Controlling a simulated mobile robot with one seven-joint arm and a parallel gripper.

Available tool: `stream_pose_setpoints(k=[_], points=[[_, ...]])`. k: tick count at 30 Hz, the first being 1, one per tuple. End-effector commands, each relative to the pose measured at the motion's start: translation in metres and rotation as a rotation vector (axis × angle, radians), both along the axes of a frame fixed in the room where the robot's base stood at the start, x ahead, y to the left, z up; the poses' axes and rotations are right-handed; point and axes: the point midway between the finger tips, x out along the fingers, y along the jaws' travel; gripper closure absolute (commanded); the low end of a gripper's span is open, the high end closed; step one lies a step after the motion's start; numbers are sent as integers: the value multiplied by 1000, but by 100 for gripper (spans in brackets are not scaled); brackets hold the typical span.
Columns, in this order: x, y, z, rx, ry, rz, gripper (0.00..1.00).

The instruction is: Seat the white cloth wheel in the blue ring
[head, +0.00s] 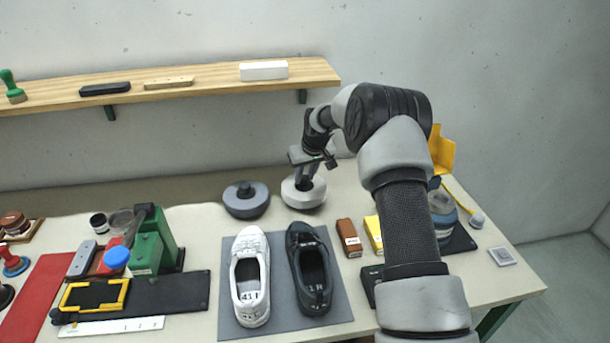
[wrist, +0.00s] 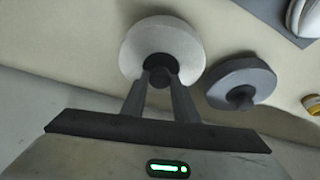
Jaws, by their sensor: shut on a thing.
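The white cloth wheel (head: 304,198) is at the back of the table, right of a grey wheel (head: 246,205). My gripper (head: 305,182) is above it, shut on its dark centre knob. In the wrist view both fingers meet at the knob of the white wheel (wrist: 135,48). The wheel looks level and at or close to the tabletop; I cannot tell whether it touches. A round stand with blue on it (head: 446,222) is partly hidden behind my arm at the right; I cannot make out a clear ring there.
A white shoe (head: 249,285) and a black shoe (head: 312,280) lie on a grey mat (head: 240,328) in front of the wheels. A brown box (head: 349,240) and a yellow box (head: 374,232) stand between them and my arm. A wooden shelf (head: 200,84) runs along the wall.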

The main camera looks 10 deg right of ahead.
Motion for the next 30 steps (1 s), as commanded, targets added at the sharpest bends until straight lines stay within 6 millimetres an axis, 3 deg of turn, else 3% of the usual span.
stream_pose_setpoints(k=[11,12,13,22,30], points=[[1,0,-8,0,-2,0,100],[1,0,-7,0,-2,0,70],[1,0,-7,0,-2,0,66],[-1,0,-7,0,1,0,66],[-8,-2,13,0,0,0,66]])
